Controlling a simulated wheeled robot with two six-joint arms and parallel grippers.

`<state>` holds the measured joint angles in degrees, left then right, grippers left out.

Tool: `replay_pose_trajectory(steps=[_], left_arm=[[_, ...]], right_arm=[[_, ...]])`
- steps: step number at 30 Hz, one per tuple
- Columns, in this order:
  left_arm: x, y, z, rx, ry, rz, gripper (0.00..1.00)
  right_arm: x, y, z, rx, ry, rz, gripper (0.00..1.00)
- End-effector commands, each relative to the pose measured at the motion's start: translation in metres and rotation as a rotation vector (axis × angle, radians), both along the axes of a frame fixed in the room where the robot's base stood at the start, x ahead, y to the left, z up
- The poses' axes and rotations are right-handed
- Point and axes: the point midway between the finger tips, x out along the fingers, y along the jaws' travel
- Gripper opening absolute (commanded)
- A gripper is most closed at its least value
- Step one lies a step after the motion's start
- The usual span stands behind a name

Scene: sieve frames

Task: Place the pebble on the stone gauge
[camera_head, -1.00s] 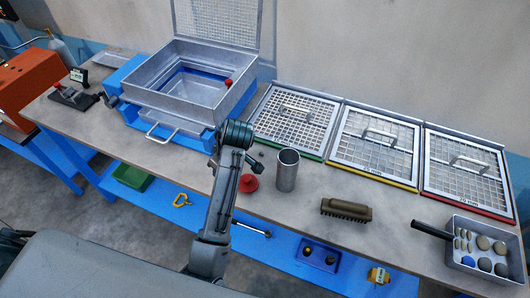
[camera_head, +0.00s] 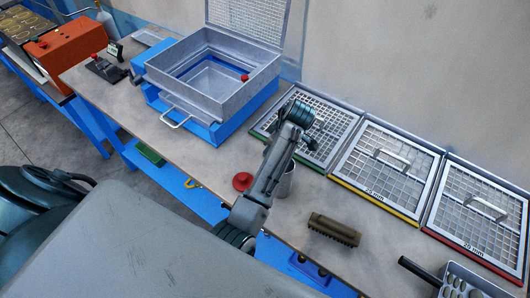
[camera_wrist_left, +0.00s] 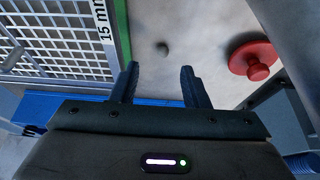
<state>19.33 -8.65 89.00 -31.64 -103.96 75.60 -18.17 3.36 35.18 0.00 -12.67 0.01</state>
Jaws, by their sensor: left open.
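The pebble (camera_wrist_left: 162,48) is a small dark grey stone on the bare tabletop in the left wrist view. It lies just beyond and between the fingertips of my left gripper (camera_wrist_left: 160,72), which is open and empty. In the head view my left arm covers the pebble, and its fingers cannot be made out. The stone gauge cannot be identified for sure; a small black device (camera_head: 103,69) with a red knob stands at the table's far left end. My right gripper is not in view.
A red knobbed piece (camera_wrist_left: 253,60) lies right of the pebble in the wrist view. The green-edged 15 mm sieve (camera_wrist_left: 122,30) is on its left. A metal cylinder (camera_head: 287,182) stands behind my arm.

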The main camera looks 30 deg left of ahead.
Motion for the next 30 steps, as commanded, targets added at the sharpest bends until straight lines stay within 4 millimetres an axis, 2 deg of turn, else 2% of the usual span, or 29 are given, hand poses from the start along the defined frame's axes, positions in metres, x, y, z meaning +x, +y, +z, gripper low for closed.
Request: replay_pose_trajectory(steps=[4,8,11,15,21,23,27,28,30], left_arm=[[-0.002,0.006,-0.007,0.001,0.002,0.0,0.41],[-0.006,0.015,-0.023,0.002,0.004,0.0,0.41],[-0.005,0.02,-0.037,0.0,0.002,0.0,0.41],[-0.004,0.023,-0.047,-0.001,0.001,-0.001,0.41],[-0.004,0.023,-0.048,-0.001,-0.001,0.0,0.41],[-0.004,0.023,-0.048,-0.001,-0.001,0.0,0.32],[-0.004,0.023,-0.048,-0.001,-0.001,0.0,0.04],[-0.004,0.023,-0.048,-0.001,-0.001,0.0,0.0],[-0.004,0.023,-0.048,-0.001,-0.001,0.0,0.0]], right_arm=[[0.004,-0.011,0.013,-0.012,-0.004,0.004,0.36],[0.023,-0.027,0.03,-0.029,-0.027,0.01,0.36],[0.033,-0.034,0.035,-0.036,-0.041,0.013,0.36],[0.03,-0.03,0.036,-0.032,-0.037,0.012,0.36],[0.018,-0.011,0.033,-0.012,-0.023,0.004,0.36],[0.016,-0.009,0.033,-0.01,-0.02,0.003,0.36],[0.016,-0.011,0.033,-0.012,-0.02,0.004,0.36],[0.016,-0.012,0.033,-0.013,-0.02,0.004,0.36],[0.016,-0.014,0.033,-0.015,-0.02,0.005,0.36]])
